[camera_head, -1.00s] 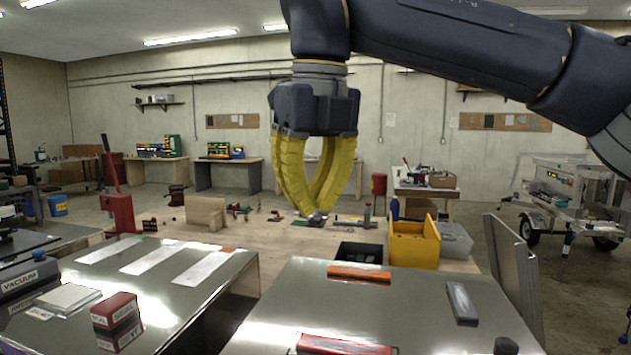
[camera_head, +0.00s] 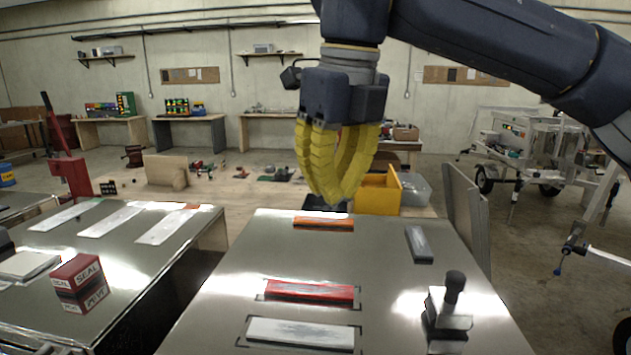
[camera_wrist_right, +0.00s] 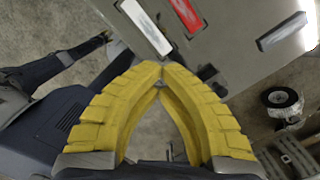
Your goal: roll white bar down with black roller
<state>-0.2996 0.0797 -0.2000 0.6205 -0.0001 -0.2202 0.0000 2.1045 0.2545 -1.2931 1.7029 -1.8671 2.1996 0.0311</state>
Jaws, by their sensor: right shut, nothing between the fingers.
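The white bar (camera_head: 300,333) lies flat inside black corner marks at the front of the metal table. It also shows in the right wrist view (camera_wrist_right: 146,26). A tool with an upright black handle on a grey and black base (camera_head: 447,312), likely the black roller, stands to the right of the bar, apart from it. My right gripper (camera_head: 333,203) has yellow fingers, pointing down with tips together and empty. In the head view it appears above the table's far edge. In the right wrist view its fingertips (camera_wrist_right: 161,72) meet, with the bars beyond them. My left gripper is not seen.
A red bar (camera_head: 309,291) lies behind the white bar, an orange bar (camera_head: 323,223) farther back. A grey bar (camera_head: 419,244) lies at the right. A yellow bin (camera_head: 378,195) stands beyond the table. A red SEAL box (camera_head: 79,283) sits on the left table.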

